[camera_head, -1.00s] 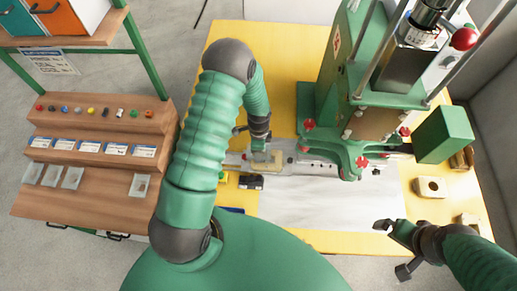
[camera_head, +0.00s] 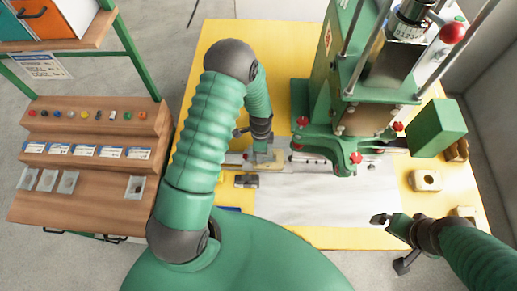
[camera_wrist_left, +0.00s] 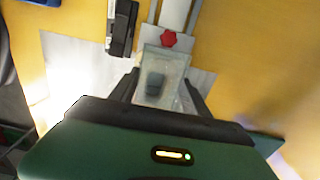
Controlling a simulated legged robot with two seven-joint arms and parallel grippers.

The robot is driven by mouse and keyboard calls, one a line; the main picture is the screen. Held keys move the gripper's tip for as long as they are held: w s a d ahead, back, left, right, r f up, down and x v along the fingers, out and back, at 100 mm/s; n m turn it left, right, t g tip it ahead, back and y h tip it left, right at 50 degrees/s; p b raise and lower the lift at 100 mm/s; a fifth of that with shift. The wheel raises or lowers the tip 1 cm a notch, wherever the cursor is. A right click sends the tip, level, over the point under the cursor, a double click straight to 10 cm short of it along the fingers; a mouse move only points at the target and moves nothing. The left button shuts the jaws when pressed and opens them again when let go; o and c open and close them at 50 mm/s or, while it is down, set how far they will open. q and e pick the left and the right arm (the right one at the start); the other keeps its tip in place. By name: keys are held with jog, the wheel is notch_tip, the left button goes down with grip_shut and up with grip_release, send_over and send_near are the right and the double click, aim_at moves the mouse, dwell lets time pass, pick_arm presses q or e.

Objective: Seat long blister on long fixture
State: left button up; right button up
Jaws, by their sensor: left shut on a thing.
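A clear blister (camera_wrist_left: 153,92) with a small dark item inside sits between the two fingers of my left gripper (camera_wrist_left: 162,82), which is shut on it. In the head view my left gripper (camera_head: 263,157) points down over the pale slide rail, left of the press. A pale yellowish fixture block (camera_head: 290,166) shows around and beneath the fingertips. I cannot tell whether the blister touches the fixture, as the gripper hides most of it. My right gripper (camera_head: 390,242) is open and empty over the right front of the table.
The green press (camera_head: 365,110) stands right of my left gripper. A red knob (camera_wrist_left: 170,40) sits on the rail, with a black clamp-like part (camera_wrist_left: 122,28) beside it. A wooden shelf (camera_head: 80,195) holding clear blisters is at the left. The grey mat (camera_head: 315,205) is bare in front.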

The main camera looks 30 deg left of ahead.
pick_arm(q)
jog(key=shift+d, duration=0.1)
dwell(0.7)
jog(key=o, duration=1.7)
jog(key=c, duration=0.4)
jog(key=shift+r, duration=0.15)
notch_tip(320, 180, up, 7)
jog(key=p, duration=0.6)
